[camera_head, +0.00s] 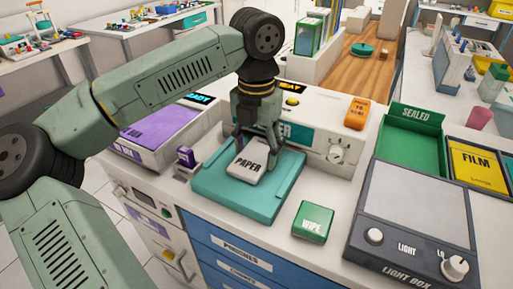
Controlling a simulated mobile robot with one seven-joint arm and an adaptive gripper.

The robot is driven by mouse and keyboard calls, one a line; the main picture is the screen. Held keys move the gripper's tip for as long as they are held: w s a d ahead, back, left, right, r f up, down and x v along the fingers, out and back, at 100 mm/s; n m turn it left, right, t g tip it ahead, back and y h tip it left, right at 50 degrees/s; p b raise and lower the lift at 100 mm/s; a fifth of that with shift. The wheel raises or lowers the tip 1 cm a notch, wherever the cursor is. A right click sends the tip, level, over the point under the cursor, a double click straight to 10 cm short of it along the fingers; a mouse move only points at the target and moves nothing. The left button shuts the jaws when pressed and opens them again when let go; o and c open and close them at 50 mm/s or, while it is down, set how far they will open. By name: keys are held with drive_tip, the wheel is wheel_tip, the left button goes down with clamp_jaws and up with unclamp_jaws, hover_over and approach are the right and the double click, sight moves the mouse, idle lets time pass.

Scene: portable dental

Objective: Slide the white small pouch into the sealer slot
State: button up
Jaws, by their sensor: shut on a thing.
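The white small pouch (247,166), marked PAPER, is at the teal tray (215,186) in front of the sealer (313,136). My gripper (257,147) points down over the tray and is shut on the far part of the pouch. The label side of the pouch faces up. I cannot tell whether the pouch touches the tray or is held just above it. The sealer slot is hidden behind my gripper, and so is part of the sealer's front label.
A green WIPE box (313,222) stands right of the tray. The light box (413,216), green SEALED bin (411,139) and yellow FILM bin (477,166) are farther right. A small purple box (186,157) stands left of the tray. An orange box (357,113) is on the sealer.

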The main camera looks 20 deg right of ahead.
drive_tip(key=o, duration=1.2)
drive_tip(key=shift+o, duration=0.2)
drive_tip(key=shift+r, duration=0.15)
wheel_tip(320, 180, up, 12)
